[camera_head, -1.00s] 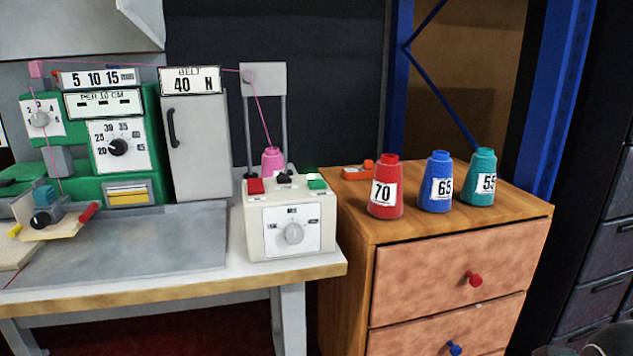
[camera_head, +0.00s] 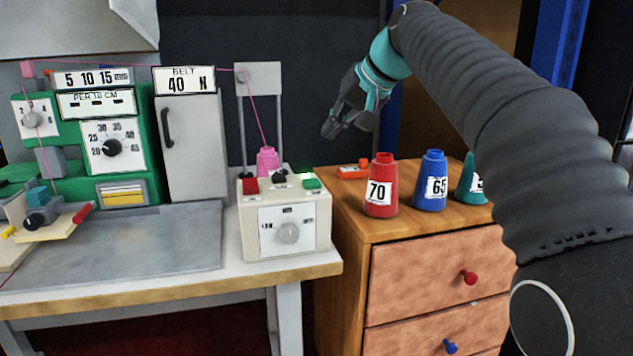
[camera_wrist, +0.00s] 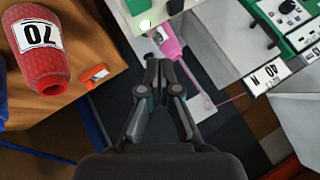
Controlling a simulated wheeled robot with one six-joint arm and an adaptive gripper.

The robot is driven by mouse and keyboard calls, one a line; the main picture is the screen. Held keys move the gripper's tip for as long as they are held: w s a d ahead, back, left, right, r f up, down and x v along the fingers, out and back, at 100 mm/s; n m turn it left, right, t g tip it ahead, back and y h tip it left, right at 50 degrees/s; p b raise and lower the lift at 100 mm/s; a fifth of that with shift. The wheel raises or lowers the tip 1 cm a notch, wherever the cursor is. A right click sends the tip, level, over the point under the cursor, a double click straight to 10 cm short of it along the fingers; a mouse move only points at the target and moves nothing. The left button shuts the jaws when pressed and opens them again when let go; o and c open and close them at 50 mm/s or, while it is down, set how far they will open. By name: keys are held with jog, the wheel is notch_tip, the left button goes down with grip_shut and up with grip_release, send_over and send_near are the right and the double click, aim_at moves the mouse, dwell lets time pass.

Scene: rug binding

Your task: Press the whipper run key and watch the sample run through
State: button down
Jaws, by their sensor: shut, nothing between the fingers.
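The control box (camera_head: 255,220) is cream, with a round dial on its front, and stands at the right end of the bench. On its top are a red key (camera_head: 250,186), a dark knob (camera_head: 280,178) and a green key (camera_head: 312,183). A bright green glow shows just behind the green key. The green whipper machine (camera_head: 70,150) stands at the left, with pink thread running above it to a pink cone (camera_head: 267,161) behind the box. My gripper (camera_head: 331,131) is shut and empty, in the air above and right of the box. The closed fingers also show in the wrist view (camera_wrist: 160,65).
Red (camera_head: 382,200), blue (camera_head: 431,195) and teal (camera_head: 470,185) cones stand on the wooden drawer cabinet (camera_head: 400,230) right of the bench. A thread stand (camera_head: 259,80) rises behind the box. The grey plate (camera_head: 130,250) is mostly clear.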

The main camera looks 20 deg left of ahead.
aim_at(315, 182)
jog(key=shift+n+g+y, duration=0.3)
jog(key=a, duration=0.2)
jog(key=a+r, duration=0.1)
jog(key=a, duration=0.1)
jog(key=shift+w, duration=0.35)
jog(key=shift+f, duration=0.1)
notch_tip(315, 182, down, 9)
jog(key=b, duration=0.4)
jog(key=shift+d+b, duration=0.1)
jog(key=shift+b, duration=0.25)
dwell(0.9)
jog(key=shift+f, duration=0.3)
